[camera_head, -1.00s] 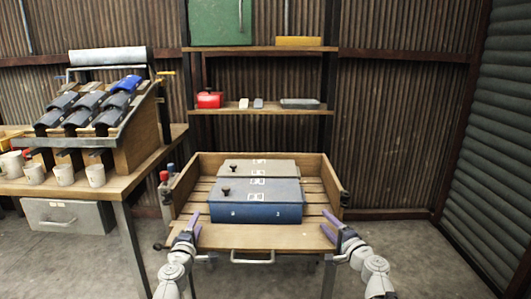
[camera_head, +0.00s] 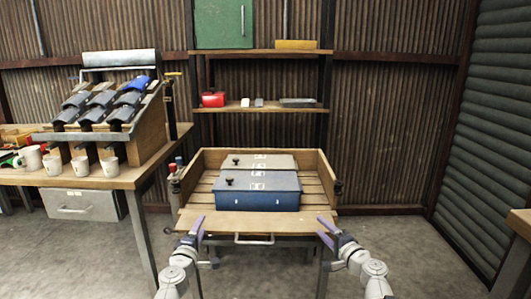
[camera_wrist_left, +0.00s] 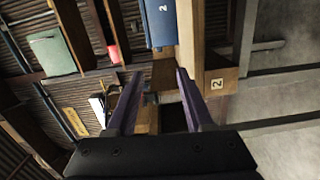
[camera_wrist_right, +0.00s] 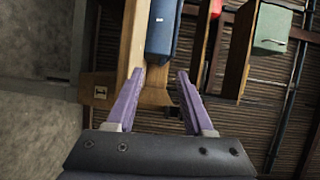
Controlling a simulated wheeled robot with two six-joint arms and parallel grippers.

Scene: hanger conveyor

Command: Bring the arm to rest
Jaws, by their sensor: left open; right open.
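My left gripper (camera_head: 192,229) is open and empty, its purple fingers apart near the front left corner of the wooden cart (camera_head: 250,222). My right gripper (camera_head: 327,231) is open and empty near the cart's front right corner. Both arms are bent low at the bottom of the head view. In the left wrist view, the left fingers (camera_wrist_left: 160,75) stand apart with nothing between them held. In the right wrist view, the right fingers (camera_wrist_right: 161,74) are also apart and empty.
A blue case (camera_head: 258,199) and a grey case (camera_head: 260,161) lie in the cart. A bench (camera_head: 125,180) with white mugs (camera_head: 110,167) and a sloped rack stands left. A wooden edge (camera_head: 521,222) shows at far right. Grey floor (camera_head: 410,250) is free between.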

